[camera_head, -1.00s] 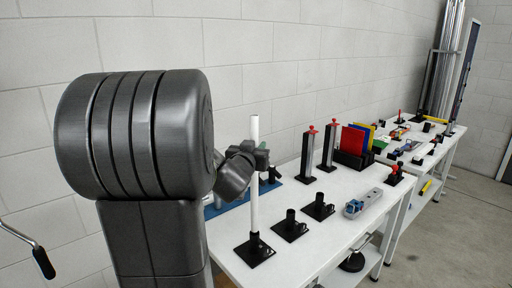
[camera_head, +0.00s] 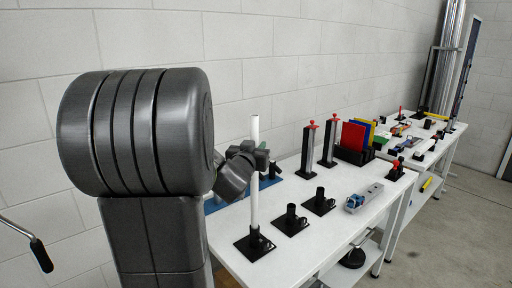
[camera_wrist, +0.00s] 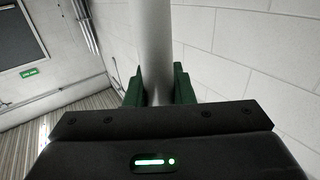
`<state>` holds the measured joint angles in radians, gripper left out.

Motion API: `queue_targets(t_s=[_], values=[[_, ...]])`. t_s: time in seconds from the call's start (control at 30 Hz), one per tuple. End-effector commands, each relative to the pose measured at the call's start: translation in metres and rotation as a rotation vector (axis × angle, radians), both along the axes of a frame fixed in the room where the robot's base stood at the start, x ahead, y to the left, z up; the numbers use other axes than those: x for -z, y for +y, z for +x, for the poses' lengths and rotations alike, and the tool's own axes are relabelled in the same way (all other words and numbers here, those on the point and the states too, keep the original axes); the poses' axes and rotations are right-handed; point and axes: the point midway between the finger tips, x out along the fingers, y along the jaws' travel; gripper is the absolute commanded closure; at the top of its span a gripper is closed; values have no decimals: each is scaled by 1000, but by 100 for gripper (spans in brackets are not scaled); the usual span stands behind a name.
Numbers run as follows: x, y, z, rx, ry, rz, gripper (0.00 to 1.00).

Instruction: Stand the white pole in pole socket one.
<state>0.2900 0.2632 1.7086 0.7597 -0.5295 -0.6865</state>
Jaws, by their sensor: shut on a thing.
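The white pole (camera_head: 254,180) stands upright in the head view, with its lower end at the nearest black pole socket (camera_head: 256,246) on the white table. The pole's foot appears to be inside the socket's short tube, though its depth cannot be seen. My gripper (camera_head: 256,158) is shut on the pole at its upper middle. In the wrist view the pole (camera_wrist: 149,45) runs between the two green fingers (camera_wrist: 159,88). Two more black sockets, the middle one (camera_head: 291,221) and the far one (camera_head: 320,202), stand empty in a row to the right. Any socket numbering is not readable.
A blue mat (camera_head: 215,203) lies behind the pole. Two grey posts with red tops (camera_head: 308,150) and a black rack of coloured plates (camera_head: 354,142) stand further back. A blue-grey clamp (camera_head: 364,198) lies near the right edge. A second table (camera_head: 425,150) stands beyond.

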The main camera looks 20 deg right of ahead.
Motion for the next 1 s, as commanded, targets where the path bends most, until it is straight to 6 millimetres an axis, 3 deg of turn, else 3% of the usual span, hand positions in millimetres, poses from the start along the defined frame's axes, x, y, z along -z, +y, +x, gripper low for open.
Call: queue_targets(t_s=[1.0], values=[[43,0,0,0,0,0,100]])
